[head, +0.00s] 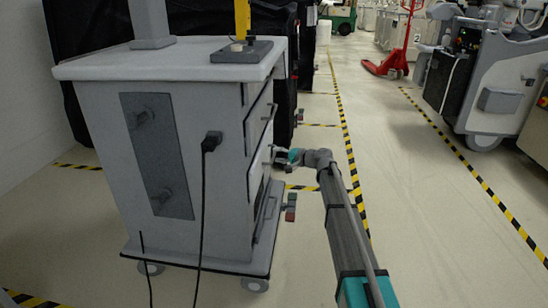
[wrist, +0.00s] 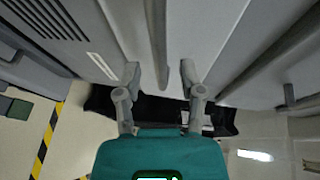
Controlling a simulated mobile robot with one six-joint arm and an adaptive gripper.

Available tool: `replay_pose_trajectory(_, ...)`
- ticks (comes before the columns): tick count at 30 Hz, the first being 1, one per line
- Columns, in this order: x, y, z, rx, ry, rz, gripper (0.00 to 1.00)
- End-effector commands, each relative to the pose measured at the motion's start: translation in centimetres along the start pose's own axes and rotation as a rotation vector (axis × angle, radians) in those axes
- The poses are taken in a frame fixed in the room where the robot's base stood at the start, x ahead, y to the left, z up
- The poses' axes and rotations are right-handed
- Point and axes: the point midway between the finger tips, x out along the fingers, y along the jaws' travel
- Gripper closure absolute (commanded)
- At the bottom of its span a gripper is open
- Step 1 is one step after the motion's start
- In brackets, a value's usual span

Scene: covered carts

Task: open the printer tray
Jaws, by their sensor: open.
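A grey covered cart (head: 185,75) stands at the left, its drawer side turned to the right and seen at a steep angle. That side has stacked fronts with bar handles. The middle front (head: 257,170) is level with my gripper (head: 281,156); I cannot tell from its face whether it is the printer tray. In the wrist view my gripper (wrist: 160,75) is open, with one finger on each side of a long grey bar (wrist: 157,40) that looks like a handle. I see no clear contact. The handle's far end is hidden in the head view.
A black power cord (head: 204,190) hangs down the cart's near face. Yellow-black floor tape (head: 345,130) runs beside the cart. Grey medical machines (head: 500,85) and a red pallet jack (head: 395,58) stand at the right. The aisle floor (head: 430,210) is clear.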

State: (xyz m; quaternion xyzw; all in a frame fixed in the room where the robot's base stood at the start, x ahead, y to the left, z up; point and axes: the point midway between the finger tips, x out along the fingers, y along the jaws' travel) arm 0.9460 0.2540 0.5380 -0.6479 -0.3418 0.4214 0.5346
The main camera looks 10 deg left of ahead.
Motion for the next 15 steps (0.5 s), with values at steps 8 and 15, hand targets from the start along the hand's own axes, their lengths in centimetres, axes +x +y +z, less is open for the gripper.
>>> replay_pose_trajectory(8, 1.9, 0.0, -0.1, 0.0, 0.001, 0.0, 0.49)
replay_pose_trajectory(15, 2.0, 0.0, 0.0, 0.0, 0.001, 0.0, 0.49)
